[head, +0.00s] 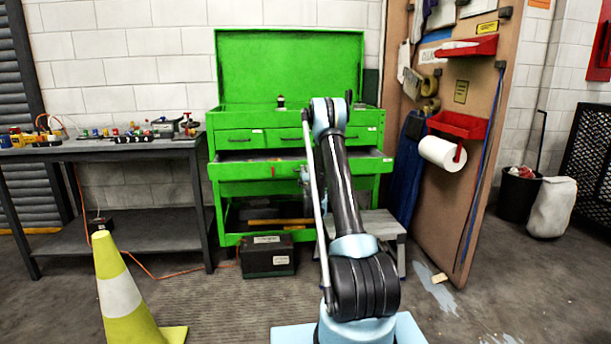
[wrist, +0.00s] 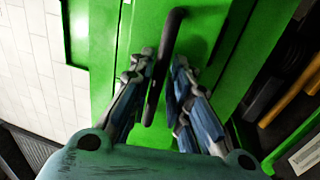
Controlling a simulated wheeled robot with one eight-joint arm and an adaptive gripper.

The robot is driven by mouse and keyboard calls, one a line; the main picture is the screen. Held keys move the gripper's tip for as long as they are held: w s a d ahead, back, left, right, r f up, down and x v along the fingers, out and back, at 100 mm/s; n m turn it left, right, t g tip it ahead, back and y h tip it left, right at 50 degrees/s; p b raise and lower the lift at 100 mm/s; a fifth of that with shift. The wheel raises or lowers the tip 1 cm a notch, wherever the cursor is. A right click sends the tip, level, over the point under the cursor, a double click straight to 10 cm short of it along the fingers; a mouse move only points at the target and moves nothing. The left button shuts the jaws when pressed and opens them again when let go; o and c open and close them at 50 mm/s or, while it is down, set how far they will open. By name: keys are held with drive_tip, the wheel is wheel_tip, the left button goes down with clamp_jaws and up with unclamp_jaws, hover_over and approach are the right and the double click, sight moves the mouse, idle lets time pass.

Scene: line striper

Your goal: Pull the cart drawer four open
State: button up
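The green tool cart (head: 222,205) stands against the wall. Below its upper row of drawers, one wide drawer (head: 240,171) sticks out from the cart, and its dark grey inside shows along the top. I take this one as drawer four; no number is readable. In the wrist view, my gripper (wrist: 164,65) has its fingers on both sides of a dark bar handle (wrist: 174,22) on a green front. The fingers are drawn close together on the handle. In the head view, my arm hides much of the cart's right-hand middle and most of the gripper.
A black case (head: 267,258) and a grey step stool (head: 375,225) stand at the cart's foot. A yellow cone (head: 118,295) is at the front left. A dark workbench (head: 110,150) is on the left, and a brown board (head: 470,130) with a paper roll on the right.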

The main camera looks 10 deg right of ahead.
drive_tip(key=s+f, duration=0.1)
drive_tip(key=s, duration=0.6)
drive_tip(key=shift+s+f, duration=0.15)
drive_tip(key=shift+f, duration=0.1)
drive_tip(key=s+r+m+g, duration=0.4)
drive_tip(key=s+r+m, duration=0.1)
drive_tip(key=s+r, duration=0.35)
drive_tip(key=s+r+m+g, duration=0.2)
drive_tip(key=s, duration=0.5)
drive_tip(key=s+r+m+g, duration=0.2)
drive_tip(key=s+g, duration=0.1)
drive_tip(key=s, duration=0.5)
drive_tip(key=s+f+m+g, duration=0.3)
drive_tip(key=s, duration=1.1)
drive_tip(key=s+f+m+g, duration=0.3)
drive_tip(key=s+f, duration=0.1)
drive_tip(key=s, duration=1.1)
drive_tip(key=s+f+m+g, duration=0.2)
drive_tip(key=s+f, duration=0.2)
drive_tip(key=s, duration=1.1)
drive_tip(key=shift+m+g, duration=0.4)
